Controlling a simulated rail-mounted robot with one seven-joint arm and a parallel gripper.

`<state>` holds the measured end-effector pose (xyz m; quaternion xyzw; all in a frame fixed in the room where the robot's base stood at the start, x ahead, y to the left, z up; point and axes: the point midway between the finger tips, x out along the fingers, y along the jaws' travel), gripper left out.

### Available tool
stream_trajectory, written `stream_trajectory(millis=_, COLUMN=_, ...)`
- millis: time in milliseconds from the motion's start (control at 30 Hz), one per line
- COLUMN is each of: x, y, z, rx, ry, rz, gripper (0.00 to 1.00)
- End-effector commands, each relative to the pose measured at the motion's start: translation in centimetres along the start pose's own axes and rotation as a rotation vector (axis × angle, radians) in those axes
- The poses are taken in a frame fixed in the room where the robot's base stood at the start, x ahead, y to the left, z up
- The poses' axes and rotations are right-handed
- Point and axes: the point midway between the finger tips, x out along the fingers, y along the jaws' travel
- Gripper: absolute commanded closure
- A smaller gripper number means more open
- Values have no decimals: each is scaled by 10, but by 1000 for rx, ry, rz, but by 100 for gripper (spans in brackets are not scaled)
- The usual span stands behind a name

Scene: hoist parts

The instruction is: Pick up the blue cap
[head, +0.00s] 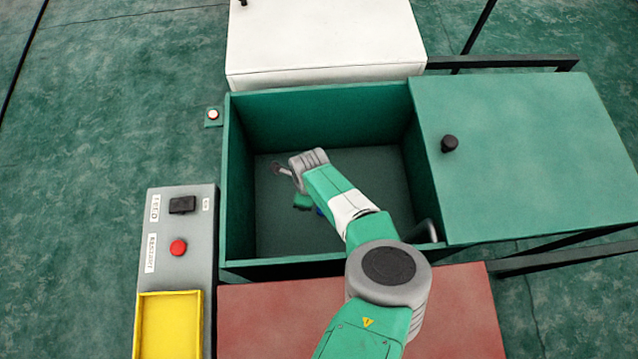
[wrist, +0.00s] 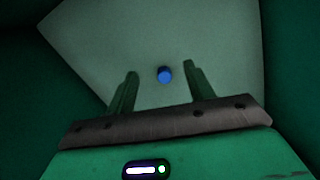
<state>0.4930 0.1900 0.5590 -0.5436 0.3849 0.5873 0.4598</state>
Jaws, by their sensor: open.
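The blue cap (wrist: 164,74) is a small round piece on the bin floor in the wrist view. My gripper (wrist: 160,69) is open, with one finger on each side of the cap in the picture. The fingers look apart from the cap, and nothing is held. How high they are above the floor is hard to tell. In the head view my arm reaches down into the green bin (head: 235,185) and hides most of the gripper. A small blue patch shows beside the arm there, but I cannot tell whether it is the cap.
The bin walls surround my gripper. A green lid (head: 535,150) with a black knob (head: 449,143) lies to the right, and a white box (head: 325,40) is behind. A control panel (head: 205,235) with a yellow tray (head: 168,325) stands left. A red surface (head: 460,310) is in front.

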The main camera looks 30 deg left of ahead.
Motion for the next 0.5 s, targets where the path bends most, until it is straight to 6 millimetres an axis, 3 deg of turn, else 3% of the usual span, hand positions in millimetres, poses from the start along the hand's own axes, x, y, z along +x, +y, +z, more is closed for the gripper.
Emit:
stream_trajectory(millis=33, x=14, y=4, z=-18, rx=-28, ry=55, rz=11, gripper=47)
stream_trajectory(millis=100, x=19, y=7, z=-33, rx=-57, ry=103, rz=24, gripper=47)
stream_trajectory(millis=233, x=19, y=9, z=-36, rx=-66, ry=115, rz=28, gripper=47)
stream_trajectory(millis=433, x=45, y=10, z=-39, rx=-61, ry=111, rz=28, gripper=47)
stream_trajectory(millis=500, x=46, y=9, z=-39, rx=-62, ry=111, rz=27, gripper=47)
